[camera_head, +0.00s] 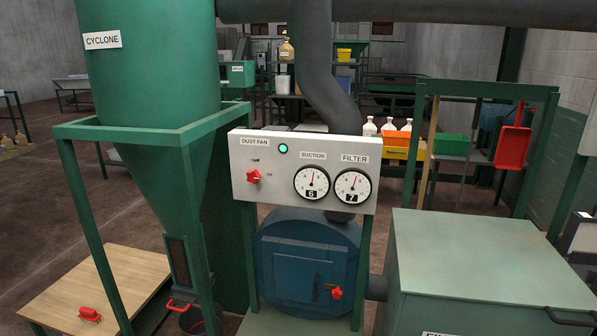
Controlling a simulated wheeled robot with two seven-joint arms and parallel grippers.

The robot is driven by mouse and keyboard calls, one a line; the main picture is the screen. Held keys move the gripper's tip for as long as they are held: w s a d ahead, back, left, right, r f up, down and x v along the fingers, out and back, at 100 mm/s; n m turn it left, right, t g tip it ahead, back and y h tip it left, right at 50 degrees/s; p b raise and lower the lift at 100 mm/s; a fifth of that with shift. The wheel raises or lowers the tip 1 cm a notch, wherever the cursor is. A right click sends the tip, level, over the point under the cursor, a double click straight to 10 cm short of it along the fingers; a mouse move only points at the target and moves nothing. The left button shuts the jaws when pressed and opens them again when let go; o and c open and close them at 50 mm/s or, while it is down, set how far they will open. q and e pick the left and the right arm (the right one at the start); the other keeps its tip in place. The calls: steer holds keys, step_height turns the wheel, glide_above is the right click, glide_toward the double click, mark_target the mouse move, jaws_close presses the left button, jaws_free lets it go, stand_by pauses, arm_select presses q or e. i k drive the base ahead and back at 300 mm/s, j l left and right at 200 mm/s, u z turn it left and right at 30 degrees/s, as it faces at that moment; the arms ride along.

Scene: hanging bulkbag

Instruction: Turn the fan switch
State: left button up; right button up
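The fan switch (253,176) is a red knob on the left of a pale grey control panel (290,198), below the "DUST FAN" label. Small marks sit above it and to its right; their text is too small to read surely. A green lamp (283,149) glows on the panel. The "SUCTION" dial (312,182) shows 6 and the "FILTER" dial (352,187) shows 7. Neither of my grippers is in the head view, and nothing touches the switch.
A green cyclone (150,70) on a green frame stands left of the panel. A blue drum (300,260) with a red knob (337,293) sits below it. A green cabinet (480,260) stands front right. A wooden table (110,280) with a red handle (89,314) is front left.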

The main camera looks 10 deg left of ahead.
mark_target(252, 177)
steer(key=i+j+z, duration=0.1)
steer(key=j, duration=0.4)
steer(key=i+j+z, duration=0.1)
steer(key=j, duration=0.4)
steer(key=i+j+z, duration=0.1)
steer(key=j, duration=0.45)
